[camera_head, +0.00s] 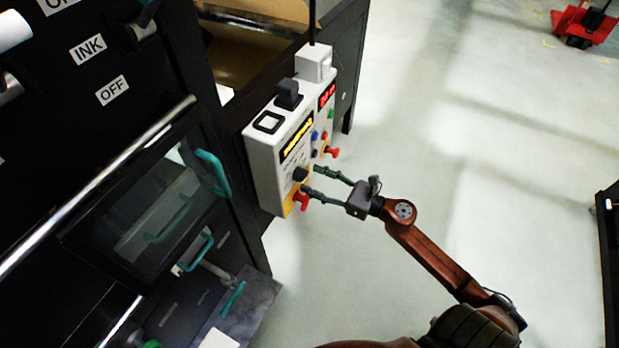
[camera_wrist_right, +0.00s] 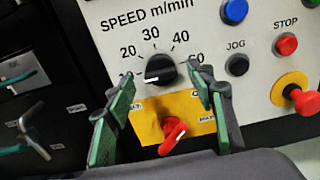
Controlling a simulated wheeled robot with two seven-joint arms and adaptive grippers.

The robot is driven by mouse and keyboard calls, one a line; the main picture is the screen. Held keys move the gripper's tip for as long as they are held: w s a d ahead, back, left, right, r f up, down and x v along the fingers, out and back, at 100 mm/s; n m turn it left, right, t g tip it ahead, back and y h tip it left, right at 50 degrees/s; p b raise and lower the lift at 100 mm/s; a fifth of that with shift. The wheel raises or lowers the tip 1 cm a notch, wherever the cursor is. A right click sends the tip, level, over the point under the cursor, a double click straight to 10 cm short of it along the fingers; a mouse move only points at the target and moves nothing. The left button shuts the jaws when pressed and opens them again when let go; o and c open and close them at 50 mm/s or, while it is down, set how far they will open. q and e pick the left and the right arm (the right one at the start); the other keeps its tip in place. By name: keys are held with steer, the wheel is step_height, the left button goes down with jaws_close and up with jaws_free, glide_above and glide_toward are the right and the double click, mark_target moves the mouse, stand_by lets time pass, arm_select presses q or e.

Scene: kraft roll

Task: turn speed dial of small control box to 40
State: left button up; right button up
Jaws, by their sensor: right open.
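The small control box (camera_head: 265,172) is a pale box on the side of the black machine. Its black speed dial (camera_head: 299,174) also shows in the right wrist view (camera_wrist_right: 161,68), under the label "SPEED m/min". The dial's white mark points to the left, below the printed 20; the 40 (camera_wrist_right: 181,38) is at its upper right. My right gripper (camera_head: 311,180) is open in front of the box. In the wrist view its green fingers (camera_wrist_right: 160,77) stand on either side of the dial; whether they touch it cannot be told. My left gripper is not in view.
A red knob (camera_wrist_right: 172,130) on a yellow plate sits just below the dial. A blue button (camera_wrist_right: 235,11), the JOG button (camera_wrist_right: 237,65) and a red mushroom button (camera_wrist_right: 304,101) are to the right. Open floor (camera_head: 450,170) lies right of the box.

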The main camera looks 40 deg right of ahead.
steer(key=shift+x, duration=0.9)
steer(key=shift+c, duration=0.3)
steer(key=c, duration=1.1)
